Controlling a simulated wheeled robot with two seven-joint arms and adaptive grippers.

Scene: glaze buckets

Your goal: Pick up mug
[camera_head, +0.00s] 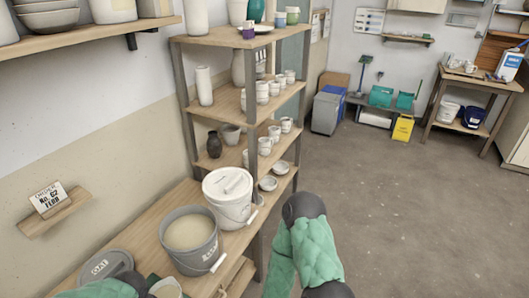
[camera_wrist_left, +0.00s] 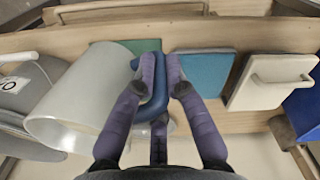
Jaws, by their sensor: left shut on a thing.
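A pale, mug-like cylinder (camera_wrist_left: 75,105) lies to the left of my fingers in the left wrist view, its open mouth toward the lower left. My left gripper (camera_wrist_left: 160,72) has its purple fingertips close together around a dark blue curved piece (camera_wrist_left: 155,108). This piece looks like the mug's handle, but the join is partly hidden. In the head view, a pale cup rim (camera_head: 166,288) shows at the bottom edge beside my left forearm. My left fingers are hidden there. My right arm crosses the lower middle; its gripper is out of view.
A grey bucket of glaze (camera_head: 191,238) and a white lidded bucket (camera_head: 229,197) stand on the bench. A shelf unit (camera_head: 225,95) holds several cups.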

